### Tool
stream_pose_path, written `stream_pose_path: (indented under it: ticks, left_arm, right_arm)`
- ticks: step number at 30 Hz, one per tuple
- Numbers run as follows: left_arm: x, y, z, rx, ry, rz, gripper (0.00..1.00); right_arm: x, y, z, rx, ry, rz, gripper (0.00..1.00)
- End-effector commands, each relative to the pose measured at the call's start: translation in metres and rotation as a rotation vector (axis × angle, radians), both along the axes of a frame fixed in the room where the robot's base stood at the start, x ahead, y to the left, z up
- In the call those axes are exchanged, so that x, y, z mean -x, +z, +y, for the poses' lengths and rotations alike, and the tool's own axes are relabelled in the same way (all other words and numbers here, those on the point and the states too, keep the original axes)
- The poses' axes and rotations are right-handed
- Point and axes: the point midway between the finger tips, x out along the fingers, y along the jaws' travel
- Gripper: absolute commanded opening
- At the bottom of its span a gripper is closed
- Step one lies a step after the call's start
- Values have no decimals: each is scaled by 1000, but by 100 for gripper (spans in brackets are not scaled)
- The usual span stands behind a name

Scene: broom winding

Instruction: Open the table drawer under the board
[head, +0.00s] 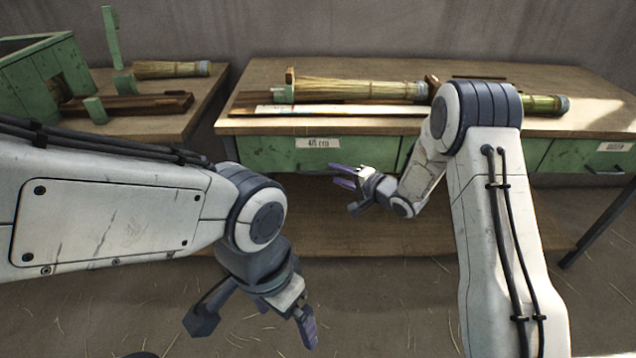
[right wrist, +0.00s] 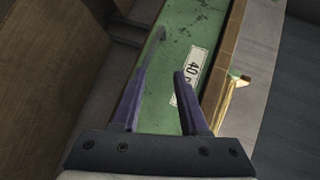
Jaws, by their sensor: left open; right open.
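The green table drawer (head: 265,154) with a "40 cm" label (head: 318,143) is under the tabletop, below a pale board (head: 350,110). No gap shows at its front. My right gripper (head: 342,176) is open in front of the drawer's lower part, near the label. In the right wrist view, its two purple fingers (right wrist: 165,75) are spread before the green drawer front (right wrist: 172,100), and the label (right wrist: 192,70) lies beside one finger. A thin grey curved piece, perhaps the handle (right wrist: 157,42), is near the other fingertip. My left gripper (head: 300,318) is open, low and away from the table.
A bundle of broom straw (head: 350,89) lies on the table (head: 560,85). A second green drawer (head: 590,155) with a handle is at the right. A side table at left holds a green box (head: 45,75) and wood pieces. A lower shelf (head: 400,235) is empty.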

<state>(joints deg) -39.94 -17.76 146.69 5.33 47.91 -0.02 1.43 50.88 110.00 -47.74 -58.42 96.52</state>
Motion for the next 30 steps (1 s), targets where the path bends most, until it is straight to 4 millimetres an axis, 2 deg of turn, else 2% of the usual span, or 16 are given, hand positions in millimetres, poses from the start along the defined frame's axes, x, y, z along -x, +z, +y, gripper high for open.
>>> stream_pose_path:
  ticks: [1,3,9,13,22,30]
  left_arm:
    - [0,-10,0,0,0,0,99]
    - [0,-13,0,0,0,0,99]
    - [0,-17,0,0,0,0,99]
    - [0,-20,0,0,0,0,99]
    - [0,-32,0,0,0,0,99]
    - [0,-36,0,0,0,0,99]
  right_arm:
    - [0,-20,-8,-87,0,19,44]
    - [1,-29,-13,-192,11,37,44]
    - [2,-36,-14,-321,33,60,44]
    - [-9,-38,-1,-323,37,61,44]
    - [-48,-46,39,-320,36,60,44]
    - [-66,-49,56,-321,32,62,44]
